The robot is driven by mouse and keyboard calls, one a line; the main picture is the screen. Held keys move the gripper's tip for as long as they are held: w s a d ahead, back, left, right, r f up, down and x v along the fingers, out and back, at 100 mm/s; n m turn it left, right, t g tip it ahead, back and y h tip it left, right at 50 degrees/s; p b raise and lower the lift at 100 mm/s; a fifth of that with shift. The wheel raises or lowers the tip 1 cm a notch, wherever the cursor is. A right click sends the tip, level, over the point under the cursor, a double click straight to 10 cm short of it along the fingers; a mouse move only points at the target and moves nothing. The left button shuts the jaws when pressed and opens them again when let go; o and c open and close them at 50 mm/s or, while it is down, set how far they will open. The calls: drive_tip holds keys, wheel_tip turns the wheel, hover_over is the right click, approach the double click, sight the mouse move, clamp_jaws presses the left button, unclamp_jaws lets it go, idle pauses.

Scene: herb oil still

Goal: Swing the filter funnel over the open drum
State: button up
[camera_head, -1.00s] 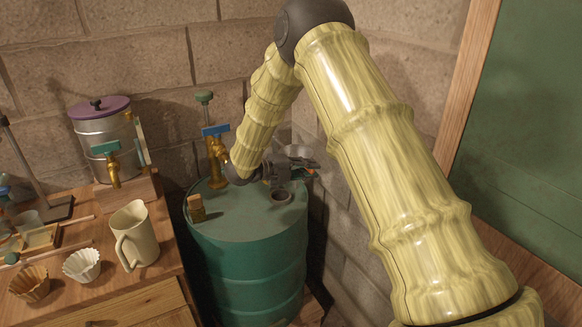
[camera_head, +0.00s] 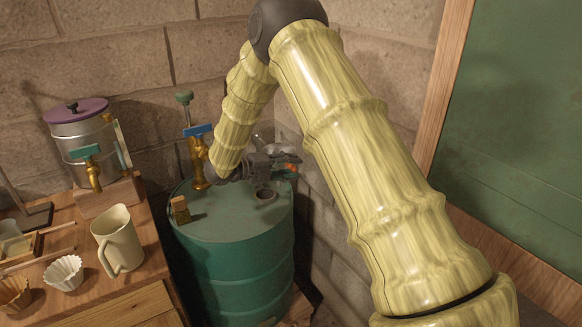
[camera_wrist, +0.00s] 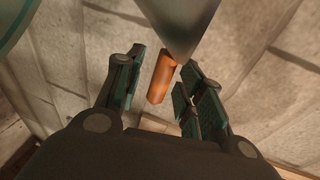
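The green drum (camera_head: 232,240) stands in the corner with a round open hole (camera_head: 264,193) in its top. A cork stopper (camera_head: 180,209) stands on the left of the drum top. My gripper (camera_head: 290,164) is just above and behind the hole, low over the drum's far right edge. The grey filter funnel is mostly hidden behind my arm in the head view; its cone shows in the wrist view (camera_wrist: 184,25). In the wrist view my gripper (camera_wrist: 163,88) is open, with an orange handle (camera_wrist: 160,77) between its fingers, gaps visible on both sides.
A brass tap with a blue handle (camera_head: 197,131) rises at the drum's back left. The wooden bench (camera_head: 130,303) on the left holds a cream jug (camera_head: 118,240), paper filters and a steel urn (camera_head: 84,140). Block walls stand close behind and right of the drum.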

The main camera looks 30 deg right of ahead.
drive_tip(key=v, duration=0.7)
